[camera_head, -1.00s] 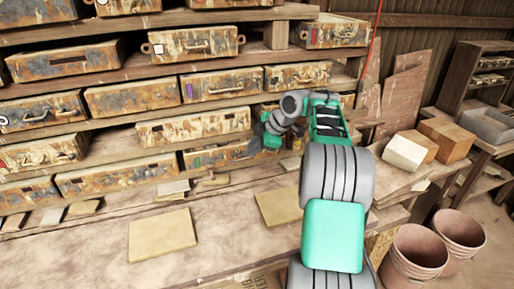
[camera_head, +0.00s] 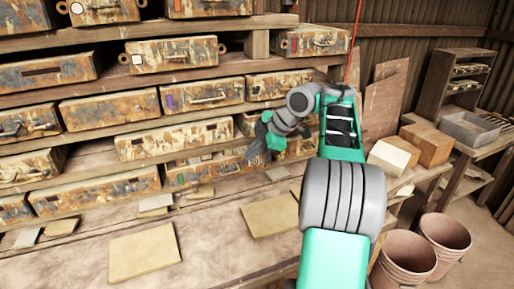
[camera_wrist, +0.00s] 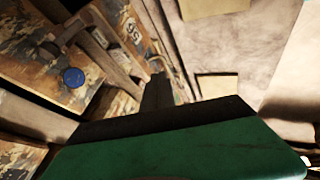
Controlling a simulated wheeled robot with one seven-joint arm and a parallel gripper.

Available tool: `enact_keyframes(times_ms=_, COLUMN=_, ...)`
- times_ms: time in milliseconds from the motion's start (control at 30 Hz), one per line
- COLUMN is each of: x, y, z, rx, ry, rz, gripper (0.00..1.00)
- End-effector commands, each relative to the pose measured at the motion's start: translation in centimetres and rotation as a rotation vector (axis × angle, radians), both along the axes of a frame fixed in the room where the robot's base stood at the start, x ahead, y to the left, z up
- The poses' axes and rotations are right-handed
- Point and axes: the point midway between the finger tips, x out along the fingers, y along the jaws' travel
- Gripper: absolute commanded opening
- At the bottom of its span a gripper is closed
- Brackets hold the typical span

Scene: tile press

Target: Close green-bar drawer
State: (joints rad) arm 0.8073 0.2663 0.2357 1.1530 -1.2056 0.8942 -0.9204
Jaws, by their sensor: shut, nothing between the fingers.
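A rusty, paint-worn drawer (camera_head: 207,168) sits in the lowest shelf row. A small green mark seems to show near its left front, too small to be sure of its shape. Its right end is partly hidden by my gripper. My gripper (camera_head: 254,151) is shut and empty, its dark fingers pointing down and left beside the right end of that drawer. I cannot tell whether they touch it. In the wrist view, the dark fingers (camera_wrist: 156,95) reach past worn drawer fronts; no green bar shows clearly there.
A drawer with a blue disc (camera_wrist: 74,77) shows in the wrist view. Other worn drawers, such as one with a purple mark (camera_head: 202,95), fill the shelves. Flat tiles (camera_head: 145,250) lie on the bench. Boxes (camera_head: 427,145) and buckets (camera_head: 404,265) stand at the right.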

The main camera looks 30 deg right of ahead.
Motion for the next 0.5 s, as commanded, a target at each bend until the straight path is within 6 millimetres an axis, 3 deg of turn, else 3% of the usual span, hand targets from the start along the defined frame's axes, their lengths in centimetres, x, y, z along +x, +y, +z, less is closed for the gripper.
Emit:
enact_keyframes(times_ms=33, x=-0.5, y=-0.3, z=1.2, rx=-0.003, ry=-0.003, rz=0.001, gripper=0.00)
enact_keyframes(times_ms=167, x=-1.2, y=-0.6, z=2.4, rx=-0.003, ry=-0.004, rz=0.003, gripper=0.00)
enact_keyframes(times_ms=267, x=-2.4, y=-2.4, z=2.1, rx=-0.015, ry=-0.013, rz=-0.035, gripper=0.00)
enact_keyframes(times_ms=367, x=-4.9, y=-4.4, z=4.2, rx=-0.074, ry=-0.060, rz=-0.100, gripper=0.00)
enact_keyframes(times_ms=433, x=-7.4, y=-5.1, z=3.7, rx=-0.079, ry=-0.060, rz=-0.151, gripper=0.00)
enact_keyframes(times_ms=500, x=-10.2, y=-4.8, z=1.1, rx=-0.038, ry=-0.028, rz=-0.205, gripper=0.00)
